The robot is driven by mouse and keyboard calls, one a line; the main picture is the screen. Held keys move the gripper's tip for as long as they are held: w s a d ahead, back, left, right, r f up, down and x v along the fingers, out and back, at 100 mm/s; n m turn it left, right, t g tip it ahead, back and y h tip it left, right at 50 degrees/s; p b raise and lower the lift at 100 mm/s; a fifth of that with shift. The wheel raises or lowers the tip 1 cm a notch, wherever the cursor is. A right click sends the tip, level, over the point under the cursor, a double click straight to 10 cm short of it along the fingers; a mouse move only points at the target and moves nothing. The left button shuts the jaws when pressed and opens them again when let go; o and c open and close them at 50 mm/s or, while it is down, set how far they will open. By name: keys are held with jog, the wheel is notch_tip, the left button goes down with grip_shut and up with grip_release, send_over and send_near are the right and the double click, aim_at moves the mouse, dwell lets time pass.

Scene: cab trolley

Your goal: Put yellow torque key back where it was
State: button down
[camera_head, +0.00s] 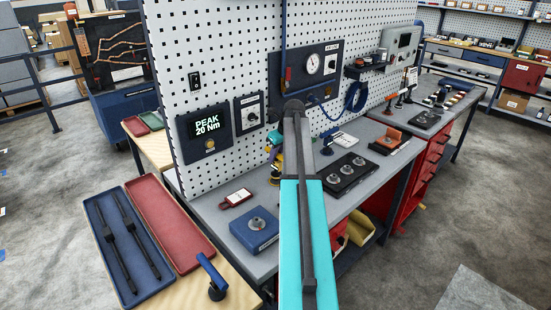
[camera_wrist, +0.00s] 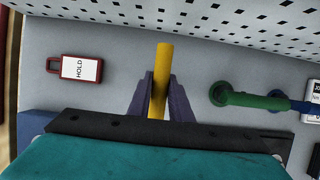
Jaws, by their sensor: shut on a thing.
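The yellow torque key (camera_wrist: 163,75) shows in the wrist view as a plain yellow bar. My gripper (camera_wrist: 160,92) has its two purple fingers on either side of the bar, shut on it. The bar points towards the pegboard over the grey bench top, and its near end is hidden by my gripper. I cannot tell whether it touches the bench.
A red HOLD tag (camera_wrist: 80,69) lies left of my gripper. A green tool (camera_wrist: 245,99) is to the right. In the head view a blue block (camera_head: 254,230), a black three-socket plate (camera_head: 368,180) and the pegboard (camera_head: 225,75) are nearby. An empty red tray (camera_head: 170,220) sits left.

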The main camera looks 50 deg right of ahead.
jog(key=shift+f, duration=0.9)
jog(key=shift+f, duration=0.1)
jog(key=c, duration=1.6)
grip_release()
jog(key=shift+b+v, duration=1.15)
jog(key=shift+v, duration=4.95)
jog(key=shift+f, duration=0.1)
